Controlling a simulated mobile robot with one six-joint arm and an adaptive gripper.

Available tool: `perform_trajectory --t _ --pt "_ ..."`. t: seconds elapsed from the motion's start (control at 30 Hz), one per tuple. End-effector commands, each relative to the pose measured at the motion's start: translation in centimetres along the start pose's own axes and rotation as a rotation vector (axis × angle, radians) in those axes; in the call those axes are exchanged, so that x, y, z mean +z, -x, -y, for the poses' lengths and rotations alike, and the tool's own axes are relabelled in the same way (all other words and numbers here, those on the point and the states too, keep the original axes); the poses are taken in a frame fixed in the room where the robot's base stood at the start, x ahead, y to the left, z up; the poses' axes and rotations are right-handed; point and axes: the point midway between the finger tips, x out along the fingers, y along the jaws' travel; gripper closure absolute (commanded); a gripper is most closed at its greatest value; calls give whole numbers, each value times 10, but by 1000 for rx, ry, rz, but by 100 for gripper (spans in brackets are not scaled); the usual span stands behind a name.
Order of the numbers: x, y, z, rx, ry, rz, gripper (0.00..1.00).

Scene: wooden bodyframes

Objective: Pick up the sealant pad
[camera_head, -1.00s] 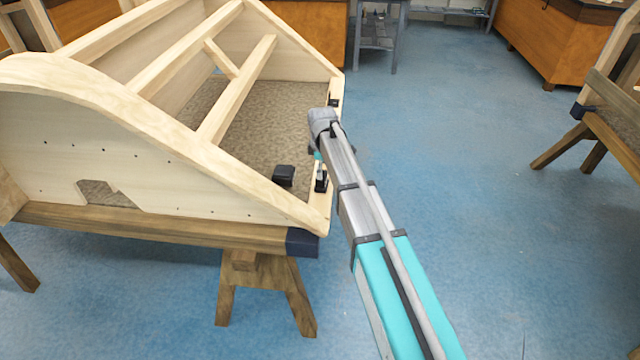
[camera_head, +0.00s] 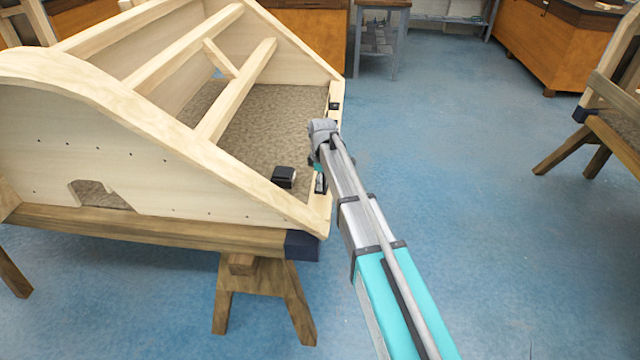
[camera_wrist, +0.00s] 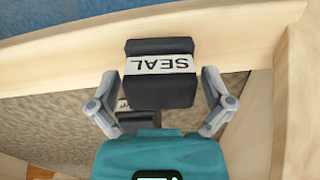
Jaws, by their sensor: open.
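The sealant pad (camera_wrist: 160,72) is a dark block with a white band reading SEAL, upside down in the wrist view. It appears against the pale wooden rail, between the fingers of my gripper (camera_wrist: 160,80). The fingers are open, one at each side, with a gap showing at both. In the head view my gripper (camera_head: 318,166) is over the near right corner of the wooden frame, mostly hidden by my arm. A dark block (camera_head: 320,184) shows there on the rail, partly covered; I cannot tell for sure that it is the pad.
A second dark block (camera_head: 283,177) lies on the brown panel (camera_head: 262,120) close by; a labelled block (camera_wrist: 137,118) is partly hidden behind my gripper. Another small dark piece (camera_head: 335,105) is farther along the rail. Slanted beams (camera_head: 237,90) rise to the left.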

Motion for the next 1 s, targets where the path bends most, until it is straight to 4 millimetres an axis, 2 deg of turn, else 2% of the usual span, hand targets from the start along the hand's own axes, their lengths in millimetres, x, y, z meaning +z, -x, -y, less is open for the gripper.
perform_trajectory --t 0.23,0.27,0.63,1.0 --pt "0 0 0 0 0 0 0" --pt "0 0 0 0 0 0 4" --pt "0 0 0 0 0 0 72" --pt "0 2 0 0 0 0 75"
